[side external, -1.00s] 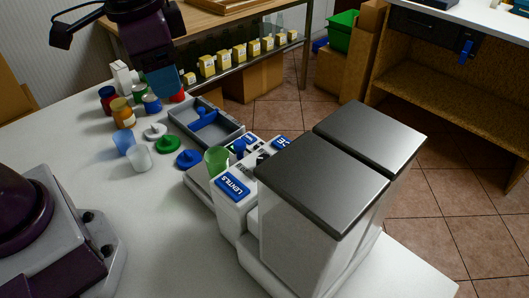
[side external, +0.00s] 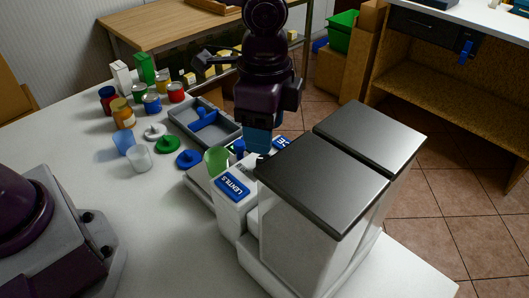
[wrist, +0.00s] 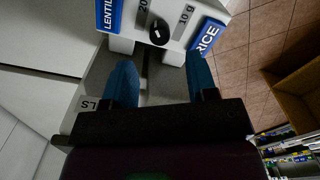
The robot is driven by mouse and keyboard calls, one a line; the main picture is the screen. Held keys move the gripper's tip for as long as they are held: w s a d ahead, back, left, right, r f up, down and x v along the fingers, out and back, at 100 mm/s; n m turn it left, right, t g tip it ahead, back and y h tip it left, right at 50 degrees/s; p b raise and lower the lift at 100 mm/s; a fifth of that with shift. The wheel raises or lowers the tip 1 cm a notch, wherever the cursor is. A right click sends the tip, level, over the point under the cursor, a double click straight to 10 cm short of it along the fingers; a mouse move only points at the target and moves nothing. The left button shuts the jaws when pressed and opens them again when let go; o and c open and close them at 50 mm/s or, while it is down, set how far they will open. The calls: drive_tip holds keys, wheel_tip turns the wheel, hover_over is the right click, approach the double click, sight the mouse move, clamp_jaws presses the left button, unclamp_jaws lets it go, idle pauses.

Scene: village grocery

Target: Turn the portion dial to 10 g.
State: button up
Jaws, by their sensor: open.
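The dispenser shows a black round dial (wrist: 159,31) on its white front in the wrist view. A "20" marking (wrist: 143,6) is printed left of the dial and a "10 g" marking (wrist: 185,18) right of it. A small light mark shows on the dial, but I cannot tell exactly where it points. My gripper (wrist: 160,65) is open and empty, its blue fingers apart below the dial and not touching it. In the side view my gripper (side external: 257,148) hangs pointing down at the dispenser front (side external: 230,198) and hides most of the dial area.
Blue labels read LENTILS (side external: 233,187) and RICE (wrist: 208,36). A green cup (side external: 216,161) stands at the dispenser front. A grey divided tray (side external: 207,122), lids, cups and jars stand to the left. Dark hopper lids (side external: 325,165) rise on the right.

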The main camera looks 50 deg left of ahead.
sight(265, 159)
wheel_tip(265, 159, down, 6)
idle(0.4)
drive_tip(key=c, duration=0.9)
drive_tip(key=shift+c, duration=0.2)
